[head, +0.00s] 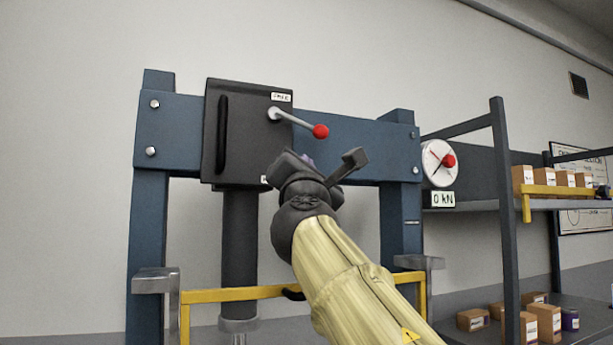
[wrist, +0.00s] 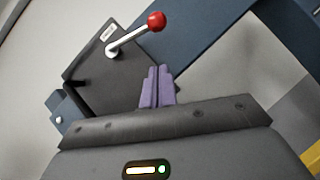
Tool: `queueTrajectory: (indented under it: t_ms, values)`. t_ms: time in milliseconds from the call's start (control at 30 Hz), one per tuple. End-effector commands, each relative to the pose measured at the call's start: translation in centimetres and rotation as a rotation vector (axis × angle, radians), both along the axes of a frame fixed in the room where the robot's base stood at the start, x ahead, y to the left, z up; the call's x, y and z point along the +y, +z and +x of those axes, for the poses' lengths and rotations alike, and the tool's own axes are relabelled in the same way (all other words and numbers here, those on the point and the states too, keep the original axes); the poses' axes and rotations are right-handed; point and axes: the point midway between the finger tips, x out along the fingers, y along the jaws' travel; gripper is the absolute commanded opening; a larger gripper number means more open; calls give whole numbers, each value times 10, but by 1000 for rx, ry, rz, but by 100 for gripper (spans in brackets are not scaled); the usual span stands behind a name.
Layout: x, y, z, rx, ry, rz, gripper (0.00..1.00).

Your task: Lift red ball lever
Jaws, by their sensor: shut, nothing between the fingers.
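The lever (head: 292,119) is a grey rod with a red ball (head: 320,131) at its end. It comes out of the dark box (head: 238,150) on the blue press frame and slants down to the right in the head view. In the wrist view the red ball (wrist: 156,21) stands above the fingers, with the rod (wrist: 130,39) running down-left to the box (wrist: 100,80). My gripper (wrist: 156,70) is shut and empty, its purple fingers together. The fingertips lie below the ball in both views and appear apart from it. In the head view the fingers are mostly hidden by my wrist.
A yellow bar (head: 245,294) crosses the press front below. A round gauge (head: 438,163) with a "0 kN" label (head: 443,199) is right of the press. Shelves (head: 470,203) with several boxes stand farther right. A black handle (head: 221,134) runs along the box's left side.

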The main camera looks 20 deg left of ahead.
Motion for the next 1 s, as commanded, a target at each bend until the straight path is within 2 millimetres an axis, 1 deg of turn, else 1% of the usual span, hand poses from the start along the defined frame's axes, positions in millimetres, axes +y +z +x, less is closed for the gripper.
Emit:
queueTrajectory:
  t_ms: [33, 100, 300, 400, 1000]
  values:
    - [-1, -9, -7, 0, 5, 2, 0]
    - [-3, -14, -17, 0, 7, 2, 0]
    - [-10, -26, -38, 1, 6, 1, 0]
    - [-13, -27, -44, 0, 3, 2, 0]
    - [-15, -27, -45, 1, -1, 0, 0]
